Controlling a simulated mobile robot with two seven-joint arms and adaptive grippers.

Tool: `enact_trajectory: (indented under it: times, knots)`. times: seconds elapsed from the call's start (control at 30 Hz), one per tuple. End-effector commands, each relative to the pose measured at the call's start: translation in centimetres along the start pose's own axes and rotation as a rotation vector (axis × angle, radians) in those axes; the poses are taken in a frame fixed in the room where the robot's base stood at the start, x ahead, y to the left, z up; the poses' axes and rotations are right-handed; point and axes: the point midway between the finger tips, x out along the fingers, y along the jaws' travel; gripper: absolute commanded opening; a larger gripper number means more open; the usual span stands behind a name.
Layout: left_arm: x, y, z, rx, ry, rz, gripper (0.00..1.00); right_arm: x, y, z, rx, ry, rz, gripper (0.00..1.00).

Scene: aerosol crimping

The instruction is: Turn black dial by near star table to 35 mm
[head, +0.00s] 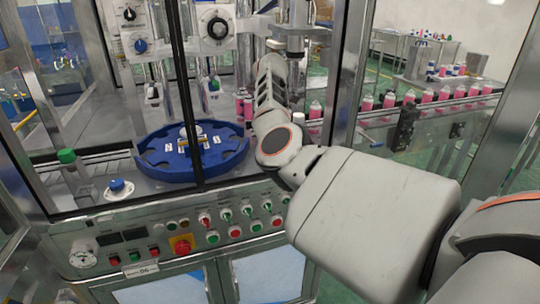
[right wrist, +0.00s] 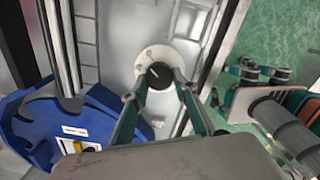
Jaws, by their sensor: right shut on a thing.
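In the right wrist view a black dial (right wrist: 158,75) with a light pointer line sits on a round white plate (right wrist: 146,62). My right gripper (right wrist: 157,92) has one finger on each side of this dial and is shut on it. In the head view my right arm reaches in from the right, and its gripper points up beside the machine column; the held dial cannot be made out there. The blue star table (head: 165,172) lies left of my right arm and also shows at the left of the right wrist view (right wrist: 38,110). My left gripper is not in view.
A button panel (head: 190,235) runs below the star table. Metal door frames (head: 352,60) stand near my arm. Pink cans (head: 428,95) line a conveyor at right.

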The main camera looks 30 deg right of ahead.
Motion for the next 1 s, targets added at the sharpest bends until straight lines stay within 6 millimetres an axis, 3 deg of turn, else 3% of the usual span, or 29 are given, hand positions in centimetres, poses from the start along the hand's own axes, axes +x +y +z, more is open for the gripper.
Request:
enact_trajectory:
  times: [0.27,0.9,0.93,0.97,1.0]
  knots:
    - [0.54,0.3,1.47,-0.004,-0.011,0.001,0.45,0.05,0.04,0.11,0.129,-0.003,0.0,0.07]
    - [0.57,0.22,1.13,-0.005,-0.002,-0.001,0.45,-0.14,0.04,0.15,0.178,-0.003,0.001,0.07]
    - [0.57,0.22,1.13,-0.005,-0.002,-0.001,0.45,-0.14,0.04,0.15,0.178,-0.003,0.001,0.36]
    - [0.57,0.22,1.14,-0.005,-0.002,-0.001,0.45,-0.14,0.04,0.15,0.178,-0.003,0.001,0.44]
    - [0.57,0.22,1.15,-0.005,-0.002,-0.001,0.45,-0.13,0.04,0.14,0.178,-0.003,0.001,0.45]
